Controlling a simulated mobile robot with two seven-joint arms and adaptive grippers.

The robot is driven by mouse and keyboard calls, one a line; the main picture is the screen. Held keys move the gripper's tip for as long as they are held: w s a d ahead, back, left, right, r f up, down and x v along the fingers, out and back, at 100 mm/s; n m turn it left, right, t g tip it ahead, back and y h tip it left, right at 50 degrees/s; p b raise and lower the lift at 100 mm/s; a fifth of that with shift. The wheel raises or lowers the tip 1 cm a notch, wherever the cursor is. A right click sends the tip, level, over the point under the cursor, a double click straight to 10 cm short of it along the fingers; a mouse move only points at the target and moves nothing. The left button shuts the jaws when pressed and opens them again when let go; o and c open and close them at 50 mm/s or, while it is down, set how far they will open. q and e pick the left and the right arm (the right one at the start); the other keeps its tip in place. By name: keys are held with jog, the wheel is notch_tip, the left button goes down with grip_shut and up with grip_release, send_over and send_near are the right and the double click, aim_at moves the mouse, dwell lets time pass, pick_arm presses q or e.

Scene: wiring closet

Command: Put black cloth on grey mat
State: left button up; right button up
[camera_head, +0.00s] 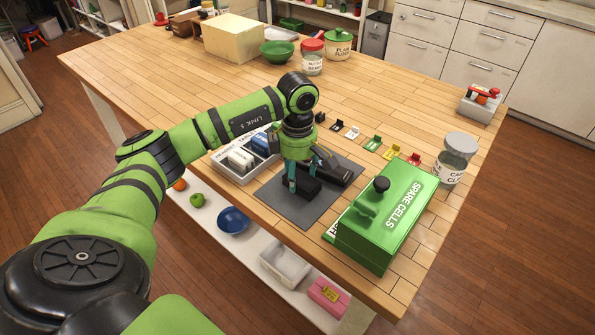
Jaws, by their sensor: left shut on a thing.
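The grey mat (312,211) lies flat on the wooden table near its front edge. My left gripper (301,183) points down over the mat and is shut on a small dark block-like thing, which I take to be the black cloth (305,190). The cloth is low at the mat; whether it touches the mat cannot be told. The gripper's fingers partly hide it. My right gripper is out of view.
A dark object (335,171) sits just behind the gripper. A grey divided tray (234,174) is left of the mat; a green SPARE CELLS box (388,222) is right. Small coloured clips and a glass jar (454,160) stand farther right.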

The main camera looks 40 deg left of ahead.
pick_arm(q)
jog(key=shift+f+b, duration=0.4)
dwell(0.3)
jog(key=o, duration=1.1)
jog(key=o, duration=0.6)
jog(key=shift+r+p, duration=2.65)
jog(key=shift+r, duration=1.45)
